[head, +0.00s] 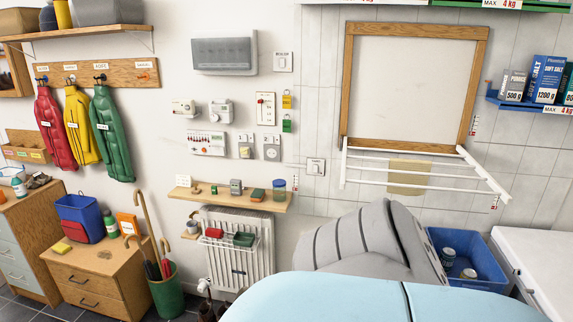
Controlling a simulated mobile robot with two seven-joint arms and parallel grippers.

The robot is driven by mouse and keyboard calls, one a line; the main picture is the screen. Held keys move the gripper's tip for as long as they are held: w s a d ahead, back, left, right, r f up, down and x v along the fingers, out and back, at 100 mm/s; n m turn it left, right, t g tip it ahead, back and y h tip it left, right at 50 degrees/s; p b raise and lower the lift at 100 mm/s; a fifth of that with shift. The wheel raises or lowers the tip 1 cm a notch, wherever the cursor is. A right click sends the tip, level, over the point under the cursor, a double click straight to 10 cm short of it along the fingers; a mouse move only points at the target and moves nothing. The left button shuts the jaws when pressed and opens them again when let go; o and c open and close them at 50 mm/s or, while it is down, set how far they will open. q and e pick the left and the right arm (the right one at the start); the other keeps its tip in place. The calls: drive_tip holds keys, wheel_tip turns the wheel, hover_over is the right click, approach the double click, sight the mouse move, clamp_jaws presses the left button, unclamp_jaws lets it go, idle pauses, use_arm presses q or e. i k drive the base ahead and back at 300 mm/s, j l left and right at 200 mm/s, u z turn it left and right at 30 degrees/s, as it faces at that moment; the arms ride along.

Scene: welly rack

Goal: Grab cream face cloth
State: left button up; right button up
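A cream face cloth (408,177) hangs over the bars of a white wall-mounted drying rack (362,153) at the right of the head view. The rack sticks out below a wood-framed panel (412,88). The cloth looks flat and is the only thing on the rack. Neither gripper shows in the head view, and nothing touches the cloth.
A blue crate (487,278) holding jars stands below the rack, beside a white-topped unit (546,262). Left of the rack are a small wooden shelf (223,199), a radiator (240,262), a green umbrella bin (168,296) and a wooden cabinet (97,284).

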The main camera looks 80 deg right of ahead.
sight(400, 164)
drive_tip(key=l+z, duration=0.1)
drive_tip(key=z, duration=3.15)
